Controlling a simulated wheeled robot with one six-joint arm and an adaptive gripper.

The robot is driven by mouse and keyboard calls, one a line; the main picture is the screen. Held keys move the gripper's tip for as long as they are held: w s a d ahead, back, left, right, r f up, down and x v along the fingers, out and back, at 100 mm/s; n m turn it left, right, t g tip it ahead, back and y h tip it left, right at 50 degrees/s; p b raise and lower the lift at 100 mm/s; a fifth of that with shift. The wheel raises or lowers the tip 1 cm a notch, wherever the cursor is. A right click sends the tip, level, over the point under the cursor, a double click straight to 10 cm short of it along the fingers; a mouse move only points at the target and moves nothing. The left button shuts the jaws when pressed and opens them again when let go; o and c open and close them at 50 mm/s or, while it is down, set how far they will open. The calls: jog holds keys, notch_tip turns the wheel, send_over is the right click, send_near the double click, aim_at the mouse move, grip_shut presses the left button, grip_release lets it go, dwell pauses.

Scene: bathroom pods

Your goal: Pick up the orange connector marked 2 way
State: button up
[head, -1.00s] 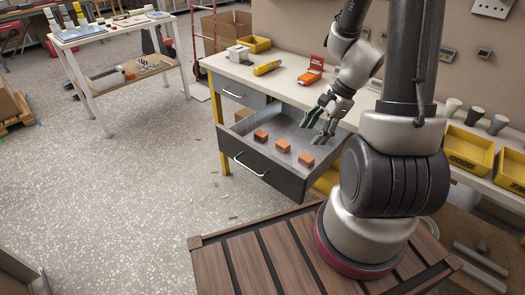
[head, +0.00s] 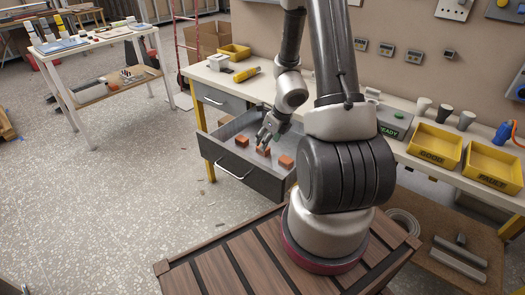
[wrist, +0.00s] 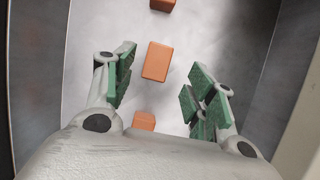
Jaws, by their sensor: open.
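Three small orange connectors lie in a row in the open drawer (head: 233,167): a left one (head: 241,141), a middle one (head: 263,151) and a right one (head: 286,162). No marking is readable, so I cannot tell which is the 2 way. My gripper (head: 264,140) hangs above the middle connector, open and empty. In the wrist view, the middle connector (wrist: 156,61) lies between and beyond the green-padded fingers of my gripper (wrist: 158,88). Another connector (wrist: 162,4) is cut off at the top edge. A third (wrist: 144,121) is partly hidden behind my wrist.
The drawer walls (wrist: 40,60) stand close around my gripper. The bench above holds a yellow cylinder (head: 246,74), a grey device reading READY (head: 393,123) and yellow bins (head: 434,146). A white table (head: 90,38) stands far left. Open floor lies left of the drawer.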

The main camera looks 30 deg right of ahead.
jog(key=x, duration=0.4)
jog(key=shift+a+f, duration=0.15)
jog(key=shift+f, duration=0.05)
jog(key=shift+c, duration=0.2)
jog(key=c, duration=0.9)
jog(key=shift+r, duration=0.1)
